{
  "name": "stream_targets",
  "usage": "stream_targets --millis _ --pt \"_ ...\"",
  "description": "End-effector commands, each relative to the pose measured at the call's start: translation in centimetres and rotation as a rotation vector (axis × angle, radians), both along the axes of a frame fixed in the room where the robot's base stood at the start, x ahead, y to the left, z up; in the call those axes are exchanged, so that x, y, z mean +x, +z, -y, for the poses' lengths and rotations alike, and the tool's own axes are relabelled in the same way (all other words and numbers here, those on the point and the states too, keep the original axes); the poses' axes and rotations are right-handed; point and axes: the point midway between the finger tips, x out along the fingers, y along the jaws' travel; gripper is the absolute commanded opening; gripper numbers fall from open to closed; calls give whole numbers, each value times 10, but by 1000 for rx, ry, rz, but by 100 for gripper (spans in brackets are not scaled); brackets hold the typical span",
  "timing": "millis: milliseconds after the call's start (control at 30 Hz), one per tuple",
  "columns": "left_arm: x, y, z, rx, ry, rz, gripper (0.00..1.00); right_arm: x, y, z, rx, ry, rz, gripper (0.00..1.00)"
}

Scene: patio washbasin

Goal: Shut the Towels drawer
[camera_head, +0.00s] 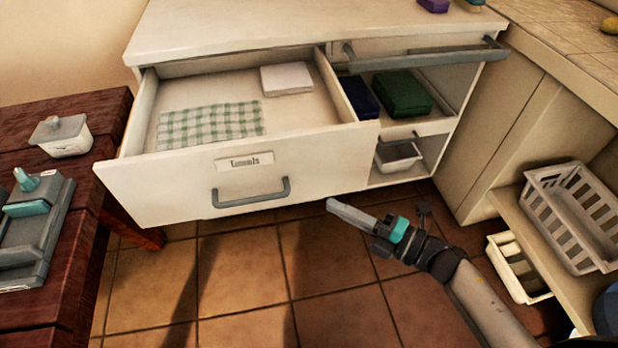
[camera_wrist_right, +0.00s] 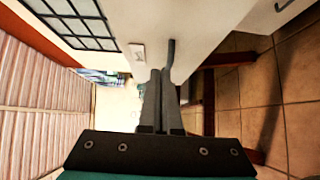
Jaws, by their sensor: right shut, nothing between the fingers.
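The Towels drawer (camera_head: 150,188) is pulled well out of the white cabinet. Its front carries a label (camera_head: 244,161) and a grey bar handle (camera_head: 251,192). Inside lie a green-checked cloth (camera_head: 210,125) and a folded white cloth (camera_head: 286,78). My right gripper (camera_head: 333,205) is shut and empty, just below the drawer front's lower right part and right of the handle. In the right wrist view the shut fingers (camera_wrist_right: 160,78) point toward the white drawer front (camera_wrist_right: 205,25), close to the handle (camera_wrist_right: 171,55); whether they touch is unclear. My left gripper is out of view.
A dark red wooden table (camera_head: 80,215) stands close to the drawer's left side. An open compartment (camera_head: 440,125) with dark boxes is right of the drawer. Tiled floor in front is clear.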

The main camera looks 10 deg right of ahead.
Motion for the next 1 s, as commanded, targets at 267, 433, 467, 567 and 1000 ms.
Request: stream_targets --millis 267,433,467,567,1000 --pt "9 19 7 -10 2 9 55 46 -1 -45 4 -2 2 0" --pt "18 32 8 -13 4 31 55 68 -1 -44 0 -3 1 0" --pt "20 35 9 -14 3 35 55 71 -2 -44 1 -3 -1 0" --pt "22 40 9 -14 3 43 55 78 -1 -44 1 -3 -1 0" --pt "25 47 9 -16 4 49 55 85 -1 -44 1 -3 -3 0"
